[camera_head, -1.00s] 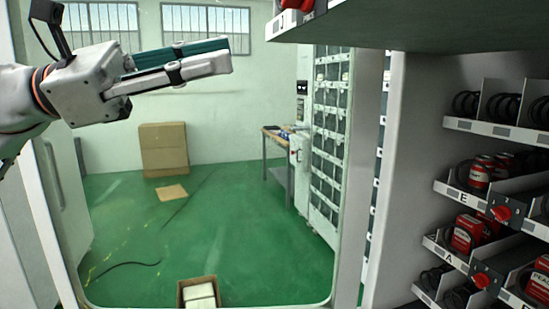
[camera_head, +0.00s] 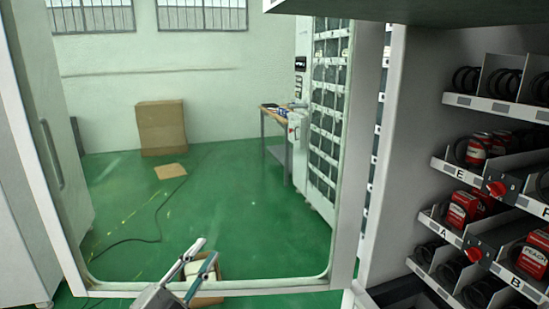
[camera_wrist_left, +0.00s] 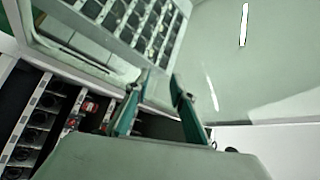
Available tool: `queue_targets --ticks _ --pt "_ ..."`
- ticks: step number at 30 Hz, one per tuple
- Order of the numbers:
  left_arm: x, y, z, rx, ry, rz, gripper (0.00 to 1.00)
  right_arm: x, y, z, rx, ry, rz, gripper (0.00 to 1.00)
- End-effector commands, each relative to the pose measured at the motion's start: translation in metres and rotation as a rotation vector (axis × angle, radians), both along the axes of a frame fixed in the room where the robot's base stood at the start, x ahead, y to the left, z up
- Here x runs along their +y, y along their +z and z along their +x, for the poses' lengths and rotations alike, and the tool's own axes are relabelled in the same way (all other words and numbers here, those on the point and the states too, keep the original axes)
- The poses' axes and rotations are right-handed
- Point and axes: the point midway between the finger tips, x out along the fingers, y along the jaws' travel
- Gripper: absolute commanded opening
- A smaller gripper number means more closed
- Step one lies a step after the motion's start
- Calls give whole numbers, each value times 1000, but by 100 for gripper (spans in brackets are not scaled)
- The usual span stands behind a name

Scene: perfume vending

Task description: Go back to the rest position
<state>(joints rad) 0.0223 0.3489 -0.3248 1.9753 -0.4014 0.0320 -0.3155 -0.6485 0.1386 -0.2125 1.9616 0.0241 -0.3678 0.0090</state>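My left gripper (camera_head: 209,247) is low in the head view, in front of the lower edge of the clear-paned door frame. Its two teal-padded fingers are apart, with nothing held between them. It also shows in the left wrist view (camera_wrist_left: 159,76), with the fingers spread and a gap between them. My right gripper is not in view.
The vending shelves at right hold red items (camera_head: 464,208) and black coils. The door frame (camera_head: 215,287) stands in front of me. Behind it are a cardboard box (camera_head: 161,128), a small table (camera_head: 276,117) and green floor. A low box (camera_head: 207,290) is partly hidden behind the gripper.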

Motion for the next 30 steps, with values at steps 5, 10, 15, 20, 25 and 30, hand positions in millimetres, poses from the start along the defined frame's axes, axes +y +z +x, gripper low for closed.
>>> queue_targets --ticks 5,10,15,20,25,30 --pt "16 -121 -39 344 66 -185 24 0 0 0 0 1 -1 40" --pt "27 -223 -98 639 147 -344 24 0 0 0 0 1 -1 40" --pt "34 -304 -170 896 238 -479 24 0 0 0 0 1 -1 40" --pt "36 -348 -222 1050 302 -562 24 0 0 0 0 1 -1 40" --pt "37 -364 -244 1112 330 -597 24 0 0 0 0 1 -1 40" --pt "37 -364 -245 1115 331 -597 24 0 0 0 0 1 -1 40"
